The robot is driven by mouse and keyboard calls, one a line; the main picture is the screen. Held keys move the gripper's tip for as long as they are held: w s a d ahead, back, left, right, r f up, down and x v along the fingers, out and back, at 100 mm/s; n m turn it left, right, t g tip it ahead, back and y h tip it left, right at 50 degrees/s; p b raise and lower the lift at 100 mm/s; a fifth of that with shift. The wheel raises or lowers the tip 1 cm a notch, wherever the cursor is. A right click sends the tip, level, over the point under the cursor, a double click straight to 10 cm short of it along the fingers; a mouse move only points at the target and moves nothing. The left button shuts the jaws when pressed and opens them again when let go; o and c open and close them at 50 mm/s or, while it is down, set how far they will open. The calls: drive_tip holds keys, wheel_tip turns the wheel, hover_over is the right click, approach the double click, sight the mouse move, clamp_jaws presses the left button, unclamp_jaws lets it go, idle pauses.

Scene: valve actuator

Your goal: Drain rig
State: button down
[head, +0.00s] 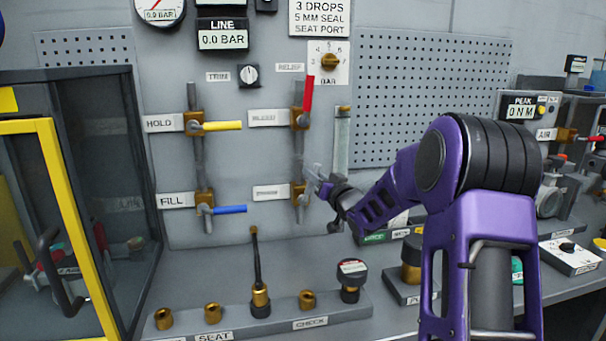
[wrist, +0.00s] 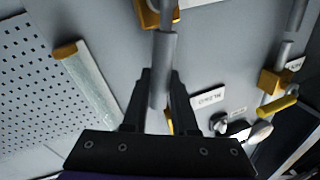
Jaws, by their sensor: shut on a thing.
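The drain rig's wall panel shows several brass valves in the head view. The HOLD valve's yellow lever (head: 222,126) and the FILL valve's blue lever (head: 230,209) lie level, pointing right. The upper-right valve's red lever (head: 308,94) stands upright. My gripper (head: 317,182) is at the lower-right brass valve (head: 298,192), whose label is too blurred to read and whose lever is mostly hidden. In the wrist view, my gripper (wrist: 158,98) is shut on a grey lever handle (wrist: 163,62) running from a brass valve body (wrist: 157,14). The LINE display (head: 222,39) reads 0.0 BAR.
A clear tube (head: 342,140) stands just right of my gripper, close to it. A perforated panel (head: 430,95) lies beyond. Below, a bench rack (head: 285,318) holds brass fittings and a tall rod (head: 256,262). A yellow-framed door (head: 68,210) stands at left.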

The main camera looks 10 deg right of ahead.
drive_tip(key=d+f+m+t+h+b, duration=0.1)
drive_tip(key=d+f+m+t+b, duration=0.1)
drive_tip(key=m, duration=0.7)
drive_tip(key=shift+d+f+m+h+b, duration=0.4)
drive_tip(key=shift+d+f+b, duration=0.25)
drive_tip(key=shift+d+f, duration=0.6)
drive_tip(key=shift+d+r, duration=0.2)
drive_tip(key=c, duration=0.7)
unclamp_jaws()
wheel_tip(320, 180, up, 10)
drive_tip(key=shift+r+p, duration=0.1)
drive_tip(key=shift+p, duration=0.65)
